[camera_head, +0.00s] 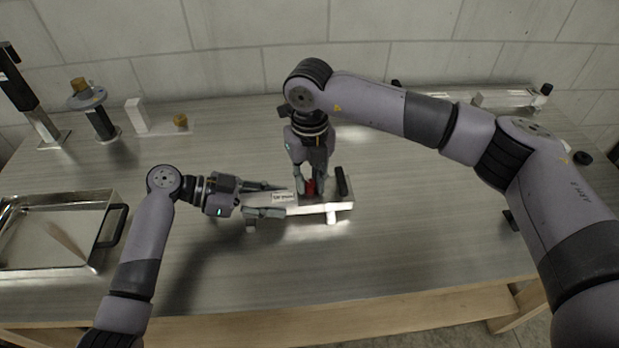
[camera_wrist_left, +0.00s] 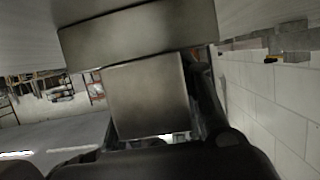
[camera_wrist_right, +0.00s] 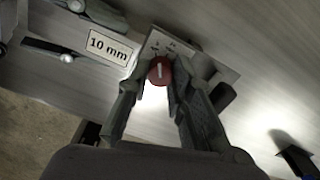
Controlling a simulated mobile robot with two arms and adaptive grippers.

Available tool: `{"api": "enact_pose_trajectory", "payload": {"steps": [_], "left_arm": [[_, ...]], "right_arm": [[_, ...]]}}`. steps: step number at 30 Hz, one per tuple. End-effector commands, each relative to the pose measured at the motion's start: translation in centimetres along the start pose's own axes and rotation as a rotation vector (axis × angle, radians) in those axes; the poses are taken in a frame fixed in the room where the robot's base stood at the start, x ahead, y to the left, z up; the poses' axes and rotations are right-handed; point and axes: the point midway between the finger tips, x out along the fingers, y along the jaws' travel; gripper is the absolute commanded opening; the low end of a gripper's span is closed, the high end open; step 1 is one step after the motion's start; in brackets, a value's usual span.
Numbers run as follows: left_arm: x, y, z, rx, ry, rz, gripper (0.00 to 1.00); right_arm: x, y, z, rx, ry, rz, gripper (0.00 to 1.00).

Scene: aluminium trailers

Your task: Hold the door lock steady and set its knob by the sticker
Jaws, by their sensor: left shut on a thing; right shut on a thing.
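The door lock (camera_head: 326,206) is a pale metal bar with a plate lying on the table. Its sticker (camera_wrist_right: 108,47) reads "10 mm" and also shows in the head view (camera_head: 284,197). The red knob (camera_wrist_right: 160,71) bears a white line, pointing up in the right wrist view towards small, unclear marks on the plate (camera_wrist_right: 163,44). My right gripper (camera_head: 309,186) comes from above and is shut on the knob. My left gripper (camera_head: 264,199) is shut on the left end of the lock. The lock body (camera_wrist_left: 148,97) fills the left wrist view between its fingers.
A black handle-like part (camera_head: 342,181) stands at the lock's right end. A metal tray (camera_head: 60,270) is at the left front. A stand with a round disc (camera_head: 87,98), a white block (camera_head: 136,114) and a tall black-topped post (camera_head: 37,115) stand behind.

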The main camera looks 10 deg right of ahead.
Motion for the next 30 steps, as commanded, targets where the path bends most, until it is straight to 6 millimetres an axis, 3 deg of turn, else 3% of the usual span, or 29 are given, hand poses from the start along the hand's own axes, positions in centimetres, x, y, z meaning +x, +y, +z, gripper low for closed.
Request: {"api": "enact_pose_trajectory", "payload": {"steps": [15, 30], "left_arm": [[0.03, 0.08, 0.09, -0.001, -0.002, 0.003, 0.0], [0.02, 0.08, 0.1, -0.001, -0.002, 0.002, 0.0]], "right_arm": [[-0.04, -0.07, 0.06, 0.394, -0.001, -0.002, 0.0], [-0.08, -0.07, 0.1, 0.519, -0.003, -0.001, 0.0]]}}
